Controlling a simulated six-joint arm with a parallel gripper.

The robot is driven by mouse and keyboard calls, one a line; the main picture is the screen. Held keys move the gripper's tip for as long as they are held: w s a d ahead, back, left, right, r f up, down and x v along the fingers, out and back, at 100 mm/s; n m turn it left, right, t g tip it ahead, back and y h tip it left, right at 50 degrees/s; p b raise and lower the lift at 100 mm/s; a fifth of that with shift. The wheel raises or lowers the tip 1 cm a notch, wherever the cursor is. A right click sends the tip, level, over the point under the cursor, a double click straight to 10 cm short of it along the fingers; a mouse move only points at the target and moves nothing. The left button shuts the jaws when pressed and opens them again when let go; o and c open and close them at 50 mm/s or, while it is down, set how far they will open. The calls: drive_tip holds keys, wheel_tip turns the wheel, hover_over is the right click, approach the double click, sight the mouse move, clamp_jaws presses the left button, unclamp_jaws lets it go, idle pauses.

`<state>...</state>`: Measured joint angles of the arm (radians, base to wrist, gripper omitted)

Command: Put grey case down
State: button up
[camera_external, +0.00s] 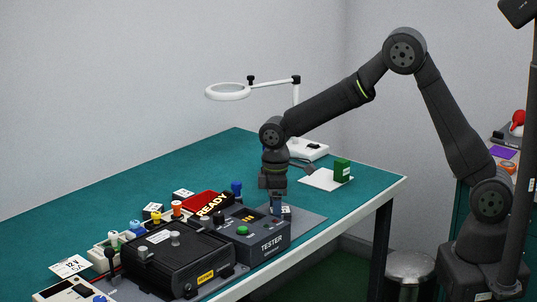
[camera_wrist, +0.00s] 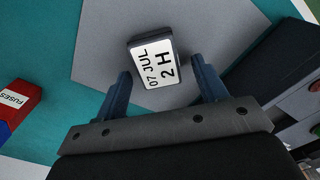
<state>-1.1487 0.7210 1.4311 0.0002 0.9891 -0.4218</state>
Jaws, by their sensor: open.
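The grey case (camera_wrist: 152,62) is a small dark box with a white label reading "07 JUL 2 H". It lies label up on the grey mat (camera_wrist: 215,30) in the wrist view. My gripper (camera_wrist: 161,80) is open, with one blue finger on each side of the case's near end and visible gaps between. In the external view my gripper (camera_external: 276,204) points down over the mat beside the tester (camera_external: 262,243). The case (camera_external: 287,211) shows there only as a small pale patch by the fingers, partly hidden.
A green box (camera_external: 342,170) stands on a white sheet behind right. In the wrist view a red and blue FUSES box (camera_wrist: 22,100) lies left.

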drive_tip(key=c, duration=1.2)
drive_tip(key=shift+r, duration=0.1)
